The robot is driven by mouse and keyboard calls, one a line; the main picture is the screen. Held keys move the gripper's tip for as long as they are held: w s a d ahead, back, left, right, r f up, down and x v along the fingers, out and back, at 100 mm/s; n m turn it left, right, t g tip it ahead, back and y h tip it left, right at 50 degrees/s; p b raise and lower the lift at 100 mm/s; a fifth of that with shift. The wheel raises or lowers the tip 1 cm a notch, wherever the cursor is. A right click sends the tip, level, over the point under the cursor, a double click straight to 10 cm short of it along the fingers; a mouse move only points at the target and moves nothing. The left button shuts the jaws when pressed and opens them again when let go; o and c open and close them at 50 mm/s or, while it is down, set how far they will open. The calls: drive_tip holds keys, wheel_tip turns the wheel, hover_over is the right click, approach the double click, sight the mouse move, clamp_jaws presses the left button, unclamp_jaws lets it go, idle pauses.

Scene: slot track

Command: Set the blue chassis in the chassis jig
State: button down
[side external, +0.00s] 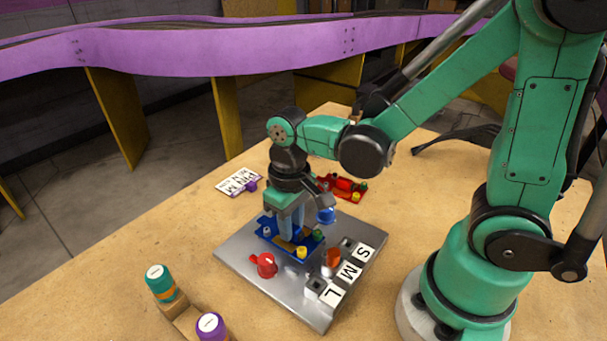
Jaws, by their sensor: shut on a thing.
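The blue chassis (268,245) is a flat blue piece over the left part of a grey metal plate (315,312). My gripper (289,232) points down at it from above, with its fingers closed on the chassis's middle. Small round yellow, green and grey parts show around the chassis's edges. The chassis jig is not clearly distinguishable; the chassis and my gripper cover that part of the plate. I cannot tell whether the chassis rests on the plate or hangs just above it.
A red knob (264,264) and S, M and L labels (348,273) are on the plate. A red car-like piece (345,187) lies behind it. A teal jar (160,283) and a purple-labelled jar (211,327) stand at front left. The wooden table (215,250) is clear left of the plate.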

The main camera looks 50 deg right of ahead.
drive_tip(key=shift+f, duration=0.45)
drive_tip(key=shift+f, duration=0.9)
idle(1.5)
drive_tip(key=c, duration=0.6)
unclamp_jaws()
drive_tip(key=shift+r, duration=0.1)
drive_tip(key=shift+r, duration=2.75)
drive_tip(key=shift+w+d+r+t, duration=0.1)
drive_tip(key=shift+d+r+t, duration=0.4)
drive_tip(key=shift+r+t, duration=0.6)
drive_tip(key=shift+w+d+r+t, duration=0.1)
drive_tip(key=shift+d+r+t, duration=0.4)
drive_tip(key=shift+r+t, duration=0.6)
drive_tip(key=shift+w+d+r+t, duration=0.1)
drive_tip(key=shift+d+r+t, duration=0.55)
drive_tip(key=shift+t, duration=0.75)
